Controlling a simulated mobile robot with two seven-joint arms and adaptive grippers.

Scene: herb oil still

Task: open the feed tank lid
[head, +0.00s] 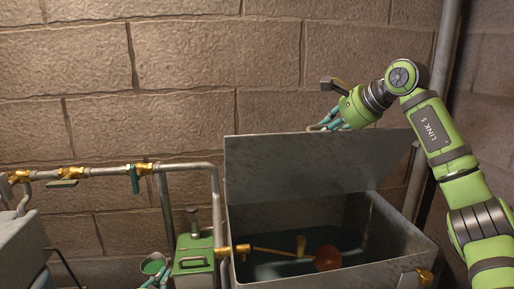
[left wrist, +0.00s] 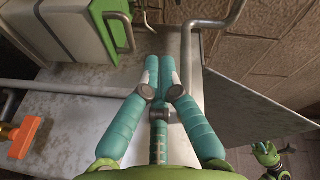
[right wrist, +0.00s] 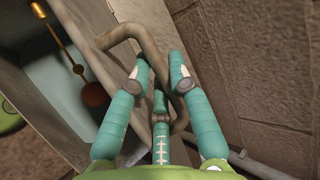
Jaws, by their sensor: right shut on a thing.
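The feed tank (head: 395,240) is a grey metal tank. Its flat grey lid (head: 290,165) stands tilted up at the back, and the inside shows. My right gripper (head: 325,125) is at the lid's upper edge, close to the wall. In the right wrist view its fingers (right wrist: 160,70) are shut on the bent bar handle (right wrist: 125,30) of the lid. My left gripper (head: 158,278) is low at the bottom edge of the head view, mostly cut off, left of the tank. In the left wrist view its fingertips (left wrist: 158,68) are together, with nothing visible between them.
Inside the tank are liquid and a reddish float ball (head: 327,258) on a brass rod. A green box (head: 194,252) with a handle stands left of the tank. A pipe (head: 105,171) with brass valves runs along the block wall (head: 180,80), which is close behind the lid.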

